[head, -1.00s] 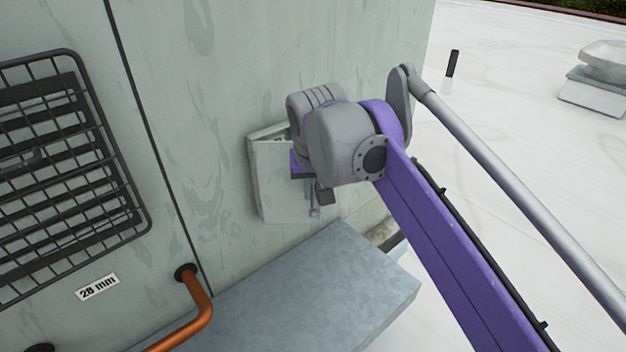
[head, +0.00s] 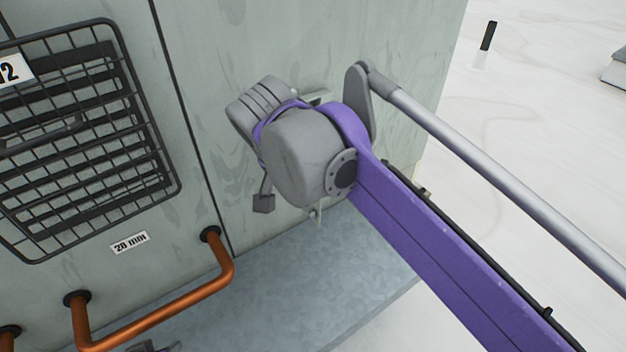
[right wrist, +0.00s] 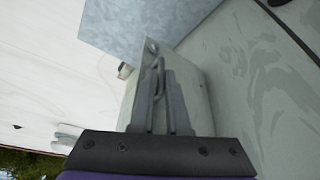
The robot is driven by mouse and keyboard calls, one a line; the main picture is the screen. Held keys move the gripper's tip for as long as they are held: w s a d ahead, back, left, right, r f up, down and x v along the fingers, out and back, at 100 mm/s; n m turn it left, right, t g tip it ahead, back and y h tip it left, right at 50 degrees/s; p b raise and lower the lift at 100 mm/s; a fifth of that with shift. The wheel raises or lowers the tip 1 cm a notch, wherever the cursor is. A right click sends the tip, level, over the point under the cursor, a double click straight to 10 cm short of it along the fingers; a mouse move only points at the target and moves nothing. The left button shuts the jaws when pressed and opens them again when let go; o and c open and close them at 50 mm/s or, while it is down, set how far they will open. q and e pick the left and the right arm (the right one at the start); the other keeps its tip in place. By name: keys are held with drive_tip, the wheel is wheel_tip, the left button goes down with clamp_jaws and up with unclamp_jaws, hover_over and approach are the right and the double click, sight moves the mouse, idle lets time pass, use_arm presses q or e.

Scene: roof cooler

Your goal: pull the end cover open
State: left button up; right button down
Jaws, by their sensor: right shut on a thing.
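The end cover is a pale grey-green panel on the unit's wall. In the right wrist view the end cover (right wrist: 197,82) stands out from the wall, with a thin bar handle (right wrist: 158,72) on it. My right gripper (right wrist: 165,110) is shut on that handle. In the head view my right gripper and wrist hide nearly all of the cover, and its handle does not show.
A black wire guard (head: 85,140) over slats is on the wall at left. Copper pipes (head: 180,305) stick out below it, near a "28 mm" label (head: 130,243). A grey metal ledge (head: 270,285) runs under the cover.

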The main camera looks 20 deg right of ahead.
drive_tip(key=shift+w+a, duration=0.1)
drive_tip(key=shift+a, duration=0.55)
drive_tip(key=c, duration=0.9)
unclamp_jaws()
drive_tip(key=shift+w, duration=0.2)
drive_tip(key=shift+c, duration=0.2)
drive_tip(key=shift+s, duration=0.15)
drive_tip(key=v, duration=1)
drive_tip(key=shift+a+r+p, duration=0.2)
drive_tip(key=shift+r+p, duration=0.15)
